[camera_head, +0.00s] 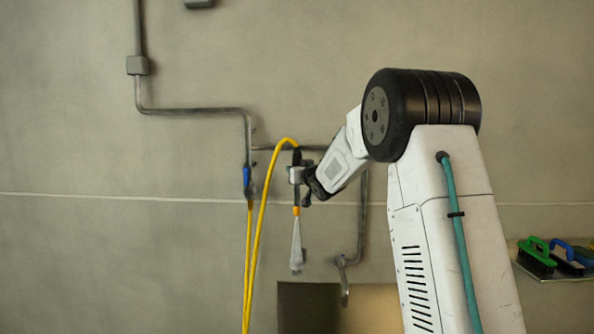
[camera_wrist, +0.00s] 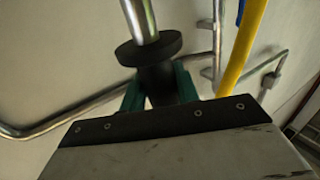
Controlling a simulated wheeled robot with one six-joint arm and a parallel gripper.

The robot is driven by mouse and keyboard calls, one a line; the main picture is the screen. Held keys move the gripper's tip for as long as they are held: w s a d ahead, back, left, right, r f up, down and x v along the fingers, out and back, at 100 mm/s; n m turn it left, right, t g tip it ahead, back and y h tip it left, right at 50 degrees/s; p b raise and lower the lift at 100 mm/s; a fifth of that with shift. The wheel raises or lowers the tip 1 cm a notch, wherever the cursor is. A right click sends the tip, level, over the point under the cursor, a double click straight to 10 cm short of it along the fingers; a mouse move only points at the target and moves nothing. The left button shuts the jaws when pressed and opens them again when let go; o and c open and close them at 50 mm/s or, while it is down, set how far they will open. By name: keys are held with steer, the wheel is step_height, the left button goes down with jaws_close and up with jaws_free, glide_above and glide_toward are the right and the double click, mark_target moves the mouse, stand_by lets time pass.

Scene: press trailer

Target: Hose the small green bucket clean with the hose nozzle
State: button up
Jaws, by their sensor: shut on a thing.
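My gripper (camera_head: 299,176) is shut on the hose nozzle (camera_head: 297,196) in front of the grey wall. The nozzle points down, with the yellow hose (camera_head: 263,215) arching into its black top end. A pale, narrow cone hangs below its orange ring; I cannot tell whether it is water or part of the nozzle. In the wrist view, green fingers (camera_wrist: 160,92) flank a black body with a round collar and metal tube, the held nozzle (camera_wrist: 148,48). I see no small green bucket in either view.
Metal pipes (camera_head: 190,110) run along the wall, and a blue-handled valve (camera_head: 247,180) sits left of the nozzle. A dark and tan panel (camera_head: 370,308) shows at the bottom. Green (camera_head: 537,252) and blue brushes lie on a ledge at right. Bare wall lies to the left.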

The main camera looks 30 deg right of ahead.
steer(key=s+a, duration=0.4)
steer(key=s, duration=0.2)
steer(key=shift+s+a, duration=0.25)
steer(key=shift+s, duration=0.1)
stand_by(0.4)
